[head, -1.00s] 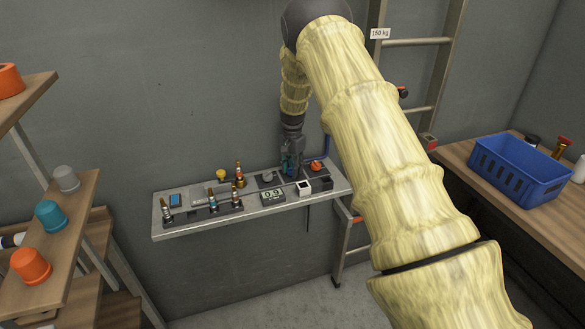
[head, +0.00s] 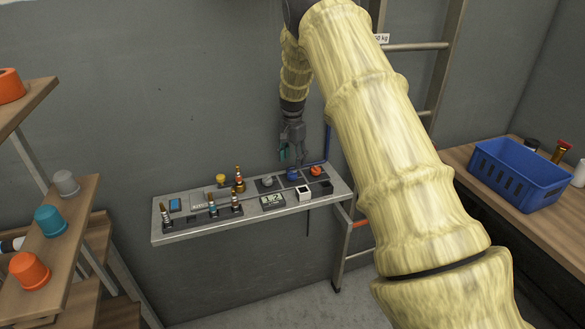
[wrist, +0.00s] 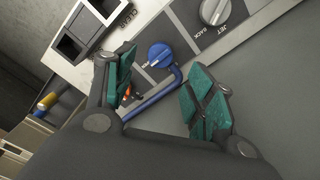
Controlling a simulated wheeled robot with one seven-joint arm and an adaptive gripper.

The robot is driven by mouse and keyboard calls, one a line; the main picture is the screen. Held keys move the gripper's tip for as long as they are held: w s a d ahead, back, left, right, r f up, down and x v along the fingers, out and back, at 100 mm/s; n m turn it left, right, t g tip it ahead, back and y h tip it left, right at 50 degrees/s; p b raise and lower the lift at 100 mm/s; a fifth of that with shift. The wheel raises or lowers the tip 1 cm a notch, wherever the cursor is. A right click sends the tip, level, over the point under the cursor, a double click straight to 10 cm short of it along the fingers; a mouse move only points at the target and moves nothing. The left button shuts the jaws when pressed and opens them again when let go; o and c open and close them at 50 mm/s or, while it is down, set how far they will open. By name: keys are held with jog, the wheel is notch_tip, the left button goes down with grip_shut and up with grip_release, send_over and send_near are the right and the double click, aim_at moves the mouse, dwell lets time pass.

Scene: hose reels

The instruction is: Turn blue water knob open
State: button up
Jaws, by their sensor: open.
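The blue water knob (head: 292,174) sits on the grey wall shelf panel, between a grey knob and an orange-red knob. In the wrist view the round blue knob (wrist: 160,55) shows ahead of the fingers, with a light mark on its face and a blue pipe running from it. My gripper (head: 292,158) points down just above the knob. In the wrist view my gripper (wrist: 160,95) is open, its green-padded fingers apart with nothing between them touching the knob.
A grey knob (wrist: 215,10) labelled JET is beside the blue one. A blue crate (head: 520,172) stands on the right bench.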

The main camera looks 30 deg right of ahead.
notch_tip(320, 180, up, 6)
jog(key=shift+f, duration=0.2)
dwell(0.6)
